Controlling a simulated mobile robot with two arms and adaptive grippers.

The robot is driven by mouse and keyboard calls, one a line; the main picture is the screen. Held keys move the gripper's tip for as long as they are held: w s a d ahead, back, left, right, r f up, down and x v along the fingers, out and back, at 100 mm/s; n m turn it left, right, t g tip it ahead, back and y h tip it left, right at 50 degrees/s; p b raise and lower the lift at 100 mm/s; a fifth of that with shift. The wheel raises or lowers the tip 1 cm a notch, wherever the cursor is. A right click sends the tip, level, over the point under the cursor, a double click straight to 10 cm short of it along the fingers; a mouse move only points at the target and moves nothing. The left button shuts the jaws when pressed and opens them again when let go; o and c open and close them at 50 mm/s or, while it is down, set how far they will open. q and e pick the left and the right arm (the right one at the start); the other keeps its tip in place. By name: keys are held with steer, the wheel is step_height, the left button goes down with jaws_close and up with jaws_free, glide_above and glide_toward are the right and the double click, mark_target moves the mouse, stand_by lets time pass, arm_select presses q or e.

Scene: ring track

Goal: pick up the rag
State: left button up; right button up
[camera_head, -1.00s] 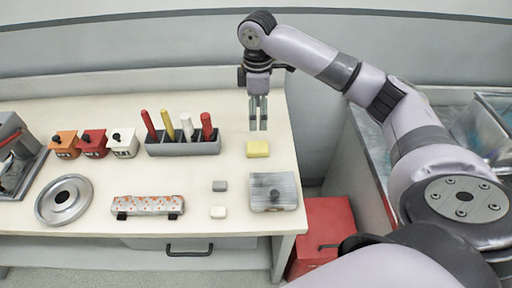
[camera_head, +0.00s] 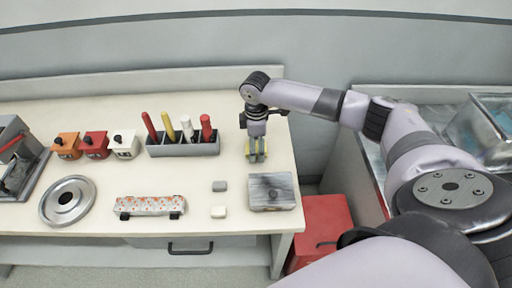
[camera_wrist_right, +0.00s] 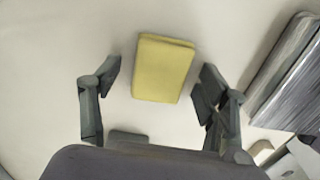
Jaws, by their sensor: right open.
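The rag is a folded yellow cloth (camera_wrist_right: 162,68) lying flat on the pale table. In the head view the rag (camera_head: 250,149) is largely hidden behind the fingers. My right gripper (camera_head: 256,158) points down right over it. In the right wrist view my right gripper (camera_wrist_right: 157,88) is open, with one finger on each side of the rag and gaps between them. I cannot tell how high the fingertips are above the table. My left gripper does not show.
A grey box with a knob (camera_head: 271,191) stands just in front of the rag. A grey block (camera_head: 219,186) and a white block (camera_head: 218,212) lie to its left. A holder with coloured handles (camera_head: 183,147) stands further left. A red cabinet (camera_head: 322,226) is beside the table.

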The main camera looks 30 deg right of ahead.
steer(key=shift+c, duration=0.4)
steer(key=c, duration=1)
steer(key=shift+o, duration=0.2)
steer(key=shift+r, duration=0.15)
step_height(320, 180, up, 20)
steer(key=b, duration=0.2)
